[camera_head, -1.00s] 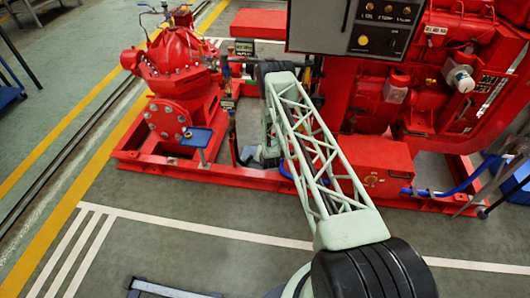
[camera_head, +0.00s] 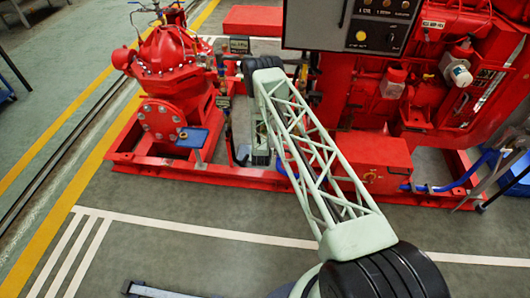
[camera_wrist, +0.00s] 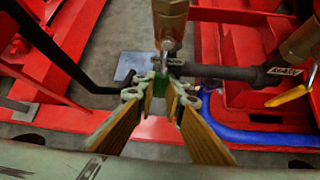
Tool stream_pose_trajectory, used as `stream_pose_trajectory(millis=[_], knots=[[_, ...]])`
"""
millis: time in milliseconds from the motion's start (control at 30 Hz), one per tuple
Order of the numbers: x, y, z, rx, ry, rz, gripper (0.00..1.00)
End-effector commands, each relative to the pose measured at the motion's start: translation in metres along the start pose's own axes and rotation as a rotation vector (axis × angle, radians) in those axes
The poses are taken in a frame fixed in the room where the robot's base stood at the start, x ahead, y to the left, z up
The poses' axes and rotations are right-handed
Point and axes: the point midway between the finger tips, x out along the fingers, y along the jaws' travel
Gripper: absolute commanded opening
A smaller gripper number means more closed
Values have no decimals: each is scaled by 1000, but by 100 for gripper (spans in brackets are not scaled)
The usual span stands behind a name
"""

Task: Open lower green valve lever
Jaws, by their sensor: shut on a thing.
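The green valve lever (camera_wrist: 158,88) shows as a small green patch between my fingertips in the wrist view; most of it is hidden by the fingers. My gripper (camera_wrist: 159,98) is shut on it, with one finger on each side. A brass valve body (camera_wrist: 171,18) stands just beyond the fingertips, at the top centre. In the head view my wrist end is low beside the pump, partly behind my lattice arm link, and the lever cannot be made out there.
A dark pipe (camera_wrist: 222,72) runs right from the valve. A yellow handle (camera_wrist: 288,96) and blue hose (camera_wrist: 232,132) lie to the right, close to my gripper. The red pump (camera_head: 168,52) stands left and the control panel (camera_head: 330,28) above. Open floor (camera_head: 190,258) lies in front.

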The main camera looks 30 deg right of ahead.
Motion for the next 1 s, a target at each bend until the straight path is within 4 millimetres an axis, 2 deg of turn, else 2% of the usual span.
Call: stream_pose_trajectory(millis=[333,367,500,1000], knots=[[0,0,0,0,0,-1,0],[0,0,0,-1,0,-1,12],[0,0,0,0,0,0,25],[-4,1,0,0,0,0,25]])
